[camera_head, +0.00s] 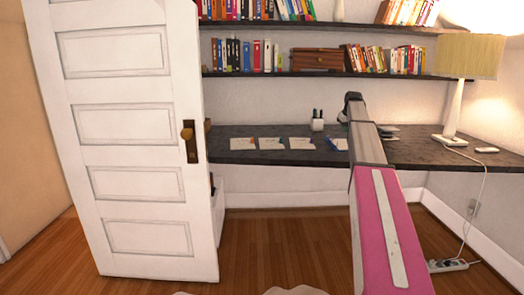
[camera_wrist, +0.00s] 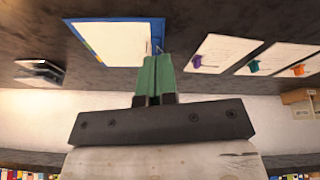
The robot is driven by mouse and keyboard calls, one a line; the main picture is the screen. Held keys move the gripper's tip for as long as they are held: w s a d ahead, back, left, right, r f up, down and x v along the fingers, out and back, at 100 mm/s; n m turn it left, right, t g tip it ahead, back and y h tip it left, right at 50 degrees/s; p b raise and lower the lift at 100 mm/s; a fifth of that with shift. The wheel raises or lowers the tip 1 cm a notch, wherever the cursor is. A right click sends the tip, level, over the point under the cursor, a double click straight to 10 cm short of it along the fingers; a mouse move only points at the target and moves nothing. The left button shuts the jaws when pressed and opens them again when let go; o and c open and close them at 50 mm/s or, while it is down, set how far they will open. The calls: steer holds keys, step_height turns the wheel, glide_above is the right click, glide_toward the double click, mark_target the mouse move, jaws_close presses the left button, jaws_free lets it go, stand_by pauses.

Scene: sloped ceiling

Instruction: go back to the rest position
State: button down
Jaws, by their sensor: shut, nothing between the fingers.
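My arm stretches forward over the dark desk (camera_head: 260,156) in the head view, its far end near the back wall. My gripper itself is hidden there behind the arm. In the wrist view my gripper (camera_wrist: 156,62) shows its green fingers together, with nothing between them. The fingertips lie in front of the edge of a blue-bordered sheet (camera_wrist: 115,42) on the desk. I cannot tell whether they touch it.
An open white door (camera_head: 125,120) stands close on the left. A lamp (camera_head: 468,58) stands on the desk at right, near a power strip (camera_head: 447,265) on the floor. Papers and a pen cup (camera_head: 317,124) are on the desk. Bookshelves (camera_head: 300,74) hang above. Wooden floor (camera_head: 270,245) is clear ahead.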

steer(key=s+a+f+g, duration=0.1)
steer(key=s+a+f, duration=0.45)
steer(key=f, duration=0.25)
steer(key=s+a+f+m, duration=0.1)
steer(key=s+a+f, duration=0.3)
steer(key=s+f, duration=0.35)
steer(key=s+a+f+g, duration=0.1)
steer(key=s+a+f, duration=0.3)
steer(key=s+f, duration=0.3)
steer(key=s+a+f, duration=0.3)
steer(key=s+f, duration=0.2)
steer(key=s, duration=0.4)
steer(key=s+a+f+m+g, duration=0.1)
steer(key=s+a+f, duration=0.3)
steer(key=s, duration=0.5)
steer(key=s+a+f+m+g, duration=0.1)
steer(key=s+a+f, duration=0.2)
steer(key=s+f, duration=0.4)
steer(key=s, duration=0.3)
steer(key=shift+a+f, duration=0.3)
steer(key=shift+a, duration=0.1)
